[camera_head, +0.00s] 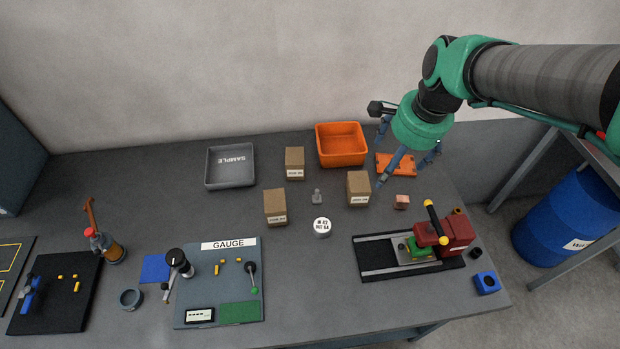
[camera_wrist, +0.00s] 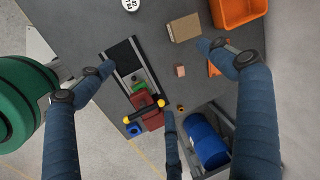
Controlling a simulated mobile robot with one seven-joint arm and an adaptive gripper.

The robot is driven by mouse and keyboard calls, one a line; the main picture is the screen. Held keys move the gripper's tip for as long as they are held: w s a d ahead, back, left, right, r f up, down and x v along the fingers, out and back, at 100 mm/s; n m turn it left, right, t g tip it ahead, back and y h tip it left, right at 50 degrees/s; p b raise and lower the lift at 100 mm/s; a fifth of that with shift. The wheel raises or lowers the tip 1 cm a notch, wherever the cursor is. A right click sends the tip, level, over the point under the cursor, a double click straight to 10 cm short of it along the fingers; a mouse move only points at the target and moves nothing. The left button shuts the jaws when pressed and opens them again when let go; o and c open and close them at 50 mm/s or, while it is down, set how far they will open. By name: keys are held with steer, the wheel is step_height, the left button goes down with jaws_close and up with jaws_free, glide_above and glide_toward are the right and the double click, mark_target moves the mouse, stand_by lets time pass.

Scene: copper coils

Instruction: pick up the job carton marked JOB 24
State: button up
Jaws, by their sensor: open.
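Three small brown cartons with white labels stand on the grey bench in the head view: a back one (camera_head: 294,158), a front-left one (camera_head: 275,204) and a right one (camera_head: 358,185). The label print is too small to read, so I cannot tell which is JOB 24. My gripper (camera_head: 406,165) is open and empty, up to the right of the right carton, its fingers spread apart. In the wrist view the fingers (camera_wrist: 158,75) are spread wide, and one carton (camera_wrist: 185,28) lies near the right fingertip, apparently not held.
An orange bin (camera_head: 341,159) and grey SAMPLE tray (camera_head: 230,184) stand behind. An orange plate (camera_head: 404,170) and copper-coloured block (camera_head: 402,202) lie below my gripper. A red clamp fixture (camera_head: 445,235) stands front right. A white round tin (camera_head: 321,227) and small weight (camera_head: 317,197) stand between cartons.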

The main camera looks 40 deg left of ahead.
steer(key=s+a+f+m+g+p, duration=0.1)
steer(key=s+a+f, duration=0.15)
steer(key=a, duration=0.45)
steer(key=s+a+f+m+p, duration=0.1)
steer(key=a+f, duration=0.3)
steer(key=a, duration=0.4)
steer(key=m+g+h+p, duration=0.1)
steer(key=g+p, duration=0.1)
steer(key=p, duration=0.1)
glide_above(276, 200)
steer(key=w, duration=0.1)
step_height(276, 200, down, 9)
steer(key=shift+d+r, duration=0.2)
steer(key=shift+d, duration=0.15)
steer(key=shift+f, duration=0.15)
steer(key=shift+s+a+f+b, duration=0.15)
steer(key=shift+f+b, duration=0.1)
steer(key=shift+f, duration=1.1)
steer(key=shift+s+a+f+b, duration=0.1)
steer(key=shift+s+f+b, duration=0.1)
steer(key=shift+f, duration=1.2)
steer(key=shift+s+a+f+b, duration=0.15)
steer(key=shift+f+b, duration=0.1)
steer(key=shift+f, duration=1.1)
steer(key=shift+f, duration=0.1)
steer(key=shift+t, duration=0.3)
steer(key=shift+s+a+f+b, duration=0.15)
steer(key=shift+f+b, duration=0.35)
steer(key=shift+f, duration=2)
steer(key=c, duration=1.5)
